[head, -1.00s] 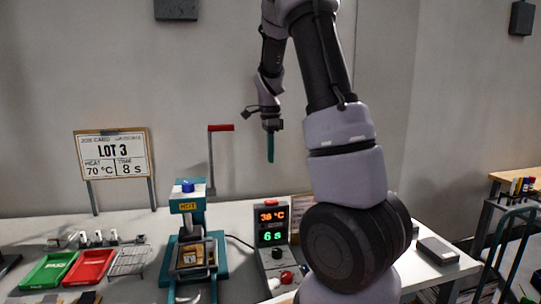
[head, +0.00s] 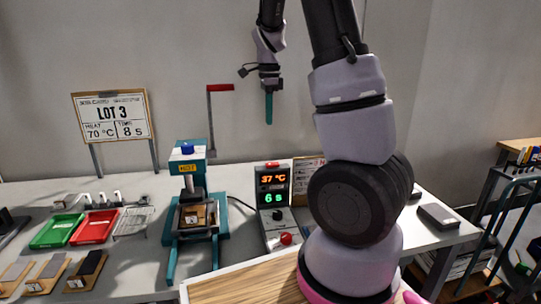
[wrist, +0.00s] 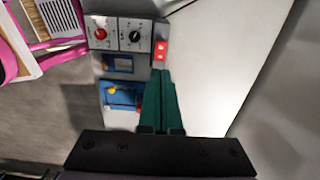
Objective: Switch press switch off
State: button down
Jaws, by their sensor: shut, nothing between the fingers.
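In the wrist view the fingertips (wrist: 162,72) overlap the picture close to the red part.
A red-handled lever (head: 220,88) rises by the press. Green (head: 57,230) and red (head: 95,227) trays lie left.

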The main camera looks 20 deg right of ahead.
aim_at(269, 164)
jog(key=shift+f, duration=0.1)
notch_tip(269, 164, down, 14)
jog(key=shift+r, duration=0.1)
dwell(0.4)
jog(key=shift+f, duration=0.2)
dwell(0.4)
jog(key=shift+s+d+r, duration=0.15)
jog(key=shift+d+r, duration=0.05)
jog(key=shift+d, duration=0.55)
